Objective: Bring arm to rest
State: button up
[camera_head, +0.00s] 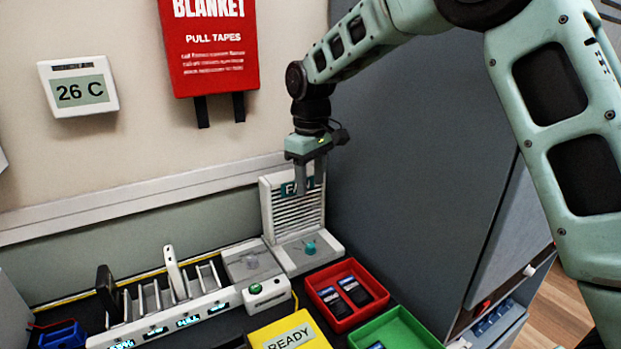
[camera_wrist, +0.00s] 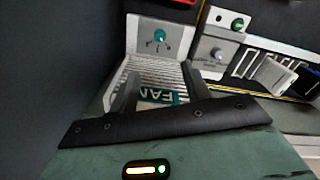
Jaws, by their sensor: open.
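My arm reaches in from the upper right of the head view, and my gripper (camera_head: 310,188) points down in front of the slatted upright panel of the white fan unit (camera_head: 283,222). The gripper is open, with nothing between its fingers. In the wrist view my two fingers (camera_wrist: 158,92) stand apart over the slatted panel and its FAN label (camera_wrist: 160,97). The teal knob (camera_wrist: 160,35) of the fan unit is beyond the fingertips. I cannot tell whether a finger touches the panel.
A white charging rack (camera_head: 180,310) with two upright phones stands left. A red tray (camera_head: 345,270) holds two dark phones. A green tray (camera_head: 400,330) and a yellow READY box (camera_head: 290,333) are in front. A grey cabinet (camera_head: 410,150) stands close on the right.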

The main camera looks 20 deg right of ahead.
jog(key=s+a+r, duration=0.1)
jog(key=s+a, duration=0.3)
jog(key=s, duration=0.4)
jog(key=s+a, duration=0.4)
jog(key=s, duration=0.5)
jog(key=s+f, duration=0.1)
jog(key=s, duration=0.8)
jog(key=s+d+f+p, duration=0.1)
jog(key=s, duration=0.8)
jog(key=shift+s+d+f+n+y, duration=0.3)
jog(key=shift+f, duration=0.1)
